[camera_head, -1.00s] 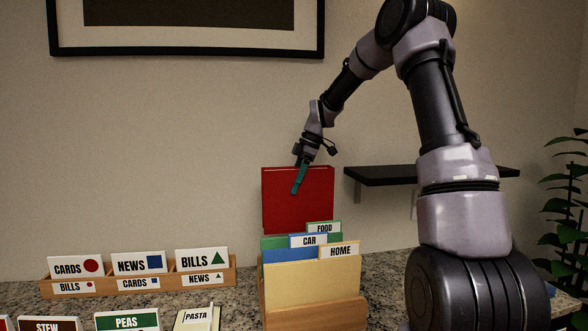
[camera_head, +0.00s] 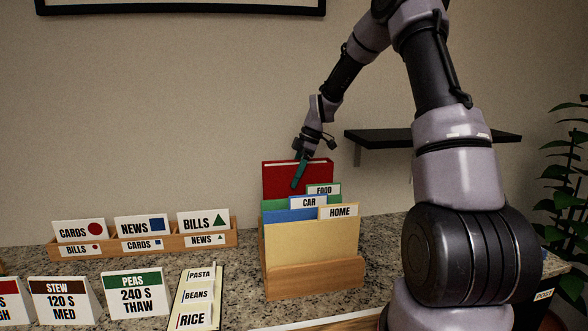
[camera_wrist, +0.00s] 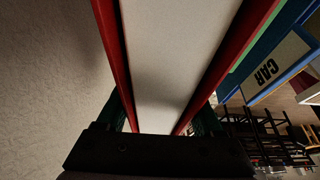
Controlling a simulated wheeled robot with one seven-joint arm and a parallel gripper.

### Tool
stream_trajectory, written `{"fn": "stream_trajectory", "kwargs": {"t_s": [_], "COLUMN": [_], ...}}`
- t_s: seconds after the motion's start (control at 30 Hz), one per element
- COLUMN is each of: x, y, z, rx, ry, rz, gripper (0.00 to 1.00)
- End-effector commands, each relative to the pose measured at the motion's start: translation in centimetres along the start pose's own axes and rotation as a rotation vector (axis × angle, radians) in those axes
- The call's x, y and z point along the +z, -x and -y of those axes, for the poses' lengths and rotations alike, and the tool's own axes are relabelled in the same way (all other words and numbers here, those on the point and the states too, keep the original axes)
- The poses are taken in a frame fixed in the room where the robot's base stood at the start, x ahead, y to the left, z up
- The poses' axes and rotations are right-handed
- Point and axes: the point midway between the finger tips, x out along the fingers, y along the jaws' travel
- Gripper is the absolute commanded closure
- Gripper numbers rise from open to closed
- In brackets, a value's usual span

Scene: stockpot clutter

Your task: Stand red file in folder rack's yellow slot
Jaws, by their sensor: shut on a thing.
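My gripper (camera_head: 300,172) is shut on the upper edge of the red file (camera_head: 318,173). In the wrist view its teal fingers press both red covers, with the file's pale inside (camera_wrist: 175,50) between them. The file is upright behind the green FOOD folder (camera_head: 326,189), and its lower part is hidden. The wooden folder rack (camera_head: 315,277) holds the yellow HOME folder (camera_head: 312,243) in front, then the blue CAR folder (camera_head: 307,203), then the green one. I cannot make out a yellow slot marking or whether the file's bottom is inside the rack.
A wooden card tray (camera_head: 150,243) stands to the left. Label cards for stew (camera_head: 66,300) and peas (camera_head: 139,297), and a pasta list board (camera_head: 197,295), are in front of it. A dark wall shelf (camera_head: 430,137) is at the right, behind my arm.

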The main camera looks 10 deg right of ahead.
Motion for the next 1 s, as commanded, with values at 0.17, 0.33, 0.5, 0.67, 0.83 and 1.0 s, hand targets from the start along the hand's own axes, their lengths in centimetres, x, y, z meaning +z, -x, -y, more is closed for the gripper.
{"fn": "stream_trajectory", "kwargs": {"t_s": [0.17,0.33,0.5,0.67,0.83,1.0], "x": [0.6,1.2,1.9,2.3,2.6,2.7], "y": [-1.6,-3.1,-4.5,-5.6,-6.3,-6.5], "z": [0.0,0.0,0.0,0.0,0.0,0.0], "rx": [-0.001,0.000,-0.001,0.000,0.001,0.001], "ry": [0.000,0.000,0.000,-0.001,0.000,0.000], "rz": [-0.001,-0.001,-0.001,-0.001,-0.001,-0.001], "gripper": [1.00,1.00,1.00,1.00,1.00,1.00]}}
